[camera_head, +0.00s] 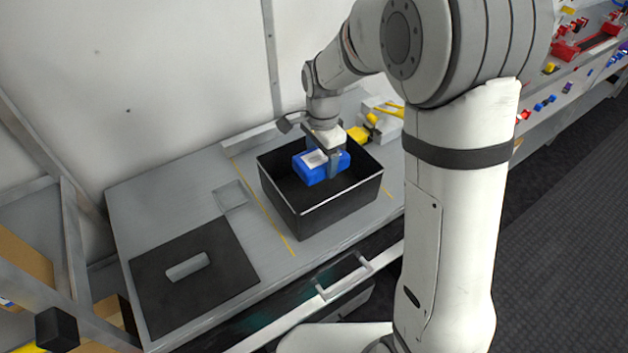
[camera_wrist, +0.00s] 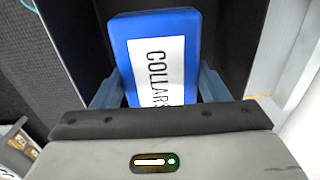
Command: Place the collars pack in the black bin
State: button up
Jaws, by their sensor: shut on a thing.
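The collars pack (camera_head: 318,166) is a blue box with a white label; the lettering "COLLARS" reads on it in the wrist view (camera_wrist: 160,60). My gripper (camera_head: 323,160) is shut on the pack, with one finger on each side of it in the wrist view (camera_wrist: 160,90). The black bin (camera_head: 335,208) is an open box on the grey worktop. The pack is over the bin's opening, around rim height in the head view. I cannot tell how far it is above the bin floor, which is partly hidden.
A black mat (camera_head: 215,280) with a grey block (camera_head: 188,266) lies left on the worktop (camera_head: 155,205). A yellow-and-grey item (camera_head: 375,125) stands behind the bin. A drawer handle (camera_head: 345,278) juts out in front. The worktop between mat and bin is mostly clear.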

send_over(319, 192)
notch_tip(319, 192, down, 5)
jog(key=shift+w+d+f+p, duration=0.15)
jog(key=shift+p, duration=0.15)
jog(key=shift+f, duration=1.9)
jog(key=shift+s, duration=0.2)
jog(key=shift+f, duration=0.15)
jog(key=o, duration=1.1)
